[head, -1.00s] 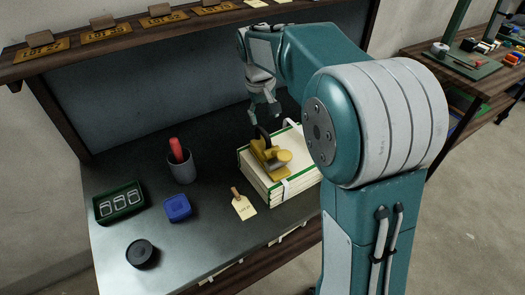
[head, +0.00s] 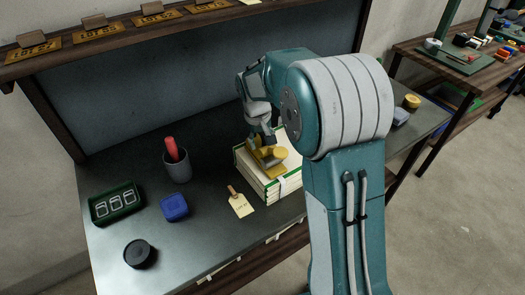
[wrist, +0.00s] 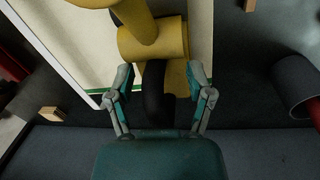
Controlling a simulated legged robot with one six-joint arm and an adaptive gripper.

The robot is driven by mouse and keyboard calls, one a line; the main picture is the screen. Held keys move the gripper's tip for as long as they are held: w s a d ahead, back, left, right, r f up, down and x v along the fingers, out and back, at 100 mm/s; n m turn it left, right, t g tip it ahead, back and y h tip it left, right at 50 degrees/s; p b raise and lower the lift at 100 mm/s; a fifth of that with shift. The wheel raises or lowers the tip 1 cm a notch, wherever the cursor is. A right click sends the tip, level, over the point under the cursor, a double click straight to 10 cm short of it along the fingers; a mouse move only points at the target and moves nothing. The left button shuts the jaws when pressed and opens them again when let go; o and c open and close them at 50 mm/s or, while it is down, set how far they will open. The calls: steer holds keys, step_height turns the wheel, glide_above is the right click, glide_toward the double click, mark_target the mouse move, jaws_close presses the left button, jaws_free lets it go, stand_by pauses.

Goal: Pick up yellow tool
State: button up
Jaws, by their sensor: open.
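The yellow tool (head: 272,158) lies on top of a stack of white books or folders with green edges (head: 250,177) on the workbench. My gripper (head: 262,138) is just above the tool's back end in the head view. In the wrist view my gripper (wrist: 158,85) is open, its two fingers on either side of the tool's dark curved part (wrist: 153,95). The tool's yellow body (wrist: 155,40) lies beyond the fingertips. I cannot tell whether the fingers touch it. My arm hides part of the stack in the head view.
Left of the stack are a grey cup (head: 177,167) with a red-handled item, a blue box (head: 174,207), a green tray (head: 117,203) and a black round object (head: 139,253). A tag (head: 240,203) lies in front of the stack. A shelf (head: 150,35) runs above the bench's back.

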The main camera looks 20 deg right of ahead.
steer(key=shift+d+f, duration=0.1)
steer(key=shift+d, duration=0.1)
steer(key=shift+c, duration=0.4)
jaws_close()
steer(key=shift+a, duration=0.1)
